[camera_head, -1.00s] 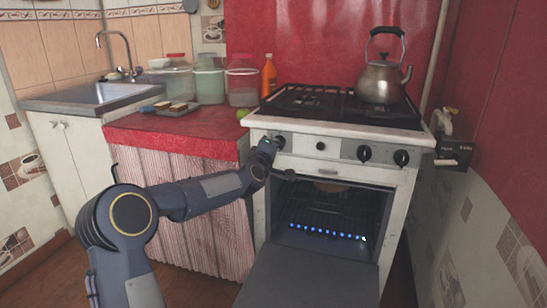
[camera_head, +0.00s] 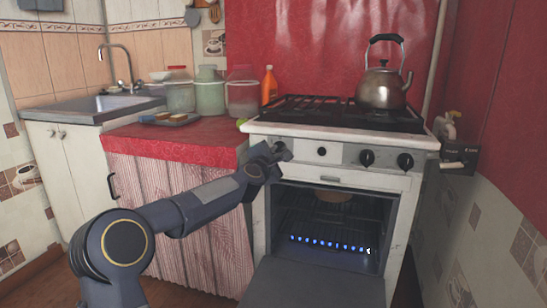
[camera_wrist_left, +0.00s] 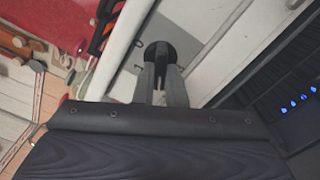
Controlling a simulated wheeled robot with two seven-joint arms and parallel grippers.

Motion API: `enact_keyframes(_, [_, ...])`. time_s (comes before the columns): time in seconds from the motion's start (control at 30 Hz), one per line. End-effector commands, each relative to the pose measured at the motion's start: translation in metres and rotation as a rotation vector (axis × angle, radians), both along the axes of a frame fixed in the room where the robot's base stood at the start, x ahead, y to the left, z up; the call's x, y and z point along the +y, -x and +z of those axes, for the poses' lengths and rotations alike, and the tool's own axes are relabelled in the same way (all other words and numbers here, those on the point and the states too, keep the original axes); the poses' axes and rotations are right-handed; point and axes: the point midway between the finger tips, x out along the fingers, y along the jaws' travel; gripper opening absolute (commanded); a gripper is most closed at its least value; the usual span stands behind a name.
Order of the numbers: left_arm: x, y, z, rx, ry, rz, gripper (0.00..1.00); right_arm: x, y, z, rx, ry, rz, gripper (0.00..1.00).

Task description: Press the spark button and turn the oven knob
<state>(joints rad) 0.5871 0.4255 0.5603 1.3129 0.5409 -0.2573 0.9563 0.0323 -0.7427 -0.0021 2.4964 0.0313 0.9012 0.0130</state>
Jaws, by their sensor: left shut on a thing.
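The white stove's front panel (camera_head: 343,154) carries a small black button (camera_head: 321,151) and two black knobs, one at mid-right (camera_head: 366,158) and one at far right (camera_head: 405,161). My left gripper (camera_head: 279,151) is at the panel's left end, left of the button. In the left wrist view its fingers (camera_wrist_left: 161,80) are shut on a round black knob (camera_wrist_left: 158,52). The fingers hide part of this knob, and any mark on it cannot be read. The oven (camera_head: 325,225) is open, with a row of blue flames (camera_head: 328,244) inside.
A kettle (camera_head: 382,86) stands on the stove top. Jars (camera_head: 210,97), an orange bottle (camera_head: 269,86) and a tray (camera_head: 168,120) are on the red counter (camera_head: 180,142). A wall box (camera_head: 458,158) is right of the stove.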

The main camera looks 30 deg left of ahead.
Motion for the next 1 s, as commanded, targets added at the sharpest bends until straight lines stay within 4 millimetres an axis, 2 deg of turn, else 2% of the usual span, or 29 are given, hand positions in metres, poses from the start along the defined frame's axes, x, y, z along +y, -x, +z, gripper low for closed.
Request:
enact_keyframes(0.57, [0.0010,0.0001,-0.0005,-0.009,0.036,0.002,0.00,0.0000,0.0000,-0.0020,0.000,0.000,0.000,0.00])
enact_keyframes(0.6, [0.0010,0.0001,-0.0005,-0.009,0.036,0.002,0.12,0.0000,0.0000,-0.0020,0.000,0.000,0.000,0.00])
enact_keyframes(0.77, [0.0008,0.0001,-0.0005,-0.007,0.035,0.002,0.33,0.0000,0.0000,-0.0020,0.000,0.000,0.000,0.00])
enact_keyframes(1.0, [0.0003,0.0001,-0.0004,-0.008,0.035,0.001,0.33,0.0000,0.0000,-0.0019,0.000,0.000,0.000,0.00])
